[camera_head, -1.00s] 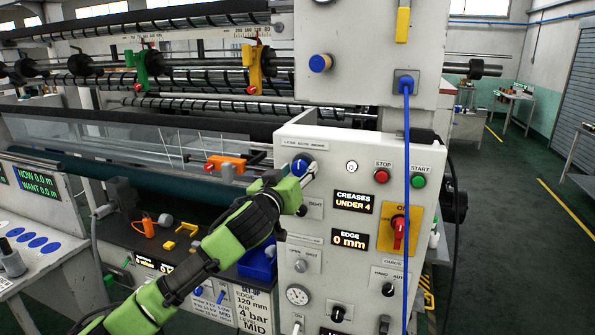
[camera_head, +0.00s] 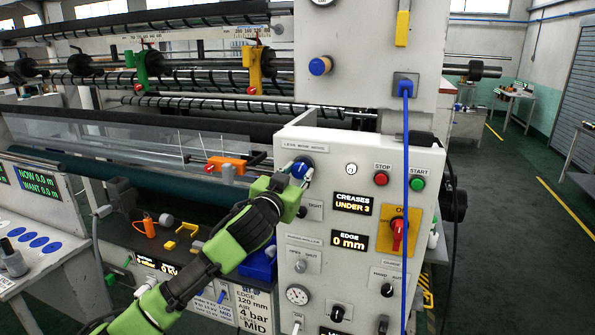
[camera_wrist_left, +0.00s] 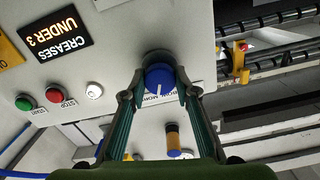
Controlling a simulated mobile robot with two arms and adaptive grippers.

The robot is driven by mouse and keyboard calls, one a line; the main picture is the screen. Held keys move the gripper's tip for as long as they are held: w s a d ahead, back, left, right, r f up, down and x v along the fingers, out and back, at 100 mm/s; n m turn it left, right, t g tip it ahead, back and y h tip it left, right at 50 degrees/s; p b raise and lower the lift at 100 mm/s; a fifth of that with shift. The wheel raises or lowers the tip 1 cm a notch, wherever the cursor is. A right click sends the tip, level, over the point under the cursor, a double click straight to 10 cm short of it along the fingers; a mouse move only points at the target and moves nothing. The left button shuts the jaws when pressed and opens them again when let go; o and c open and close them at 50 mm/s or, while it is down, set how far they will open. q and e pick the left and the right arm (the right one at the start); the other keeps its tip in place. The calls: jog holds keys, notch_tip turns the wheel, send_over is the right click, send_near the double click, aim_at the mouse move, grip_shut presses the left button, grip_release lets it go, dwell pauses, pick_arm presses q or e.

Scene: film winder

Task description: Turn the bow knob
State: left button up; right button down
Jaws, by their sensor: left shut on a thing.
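The bow knob (camera_head: 299,167) is a round blue knob on the upper left of the pale control panel, under a label that seems to read less, bow, more. My left gripper (camera_head: 298,174) is shut on it, with the green arm reaching up from the lower left. In the left wrist view, the blue knob (camera_wrist_left: 159,77) with its white mark sits between the two fingertips (camera_wrist_left: 160,93), one on each side. The creases display (camera_head: 353,203) reads "UNDER 3". My right gripper is not in view.
The red stop button (camera_head: 381,178), green start button (camera_head: 417,183) and red switch on a yellow plate (camera_head: 400,232) are to the right. A blue cable (camera_head: 406,200) hangs down the panel. An orange block (camera_head: 226,163) is on the left.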

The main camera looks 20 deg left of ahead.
pick_arm(q)
jog(key=m+p, duration=0.1)
jog(key=m, duration=0.2)
jog(key=shift+r+m, duration=0.1)
jog(key=shift+m, duration=0.3)
jog(key=shift+m+p, duration=0.85)
jog(key=shift+m, duration=0.95)
jog(key=o, duration=1.1)
jog(key=s, duration=1.2)
jog(key=shift+a, duration=0.2)
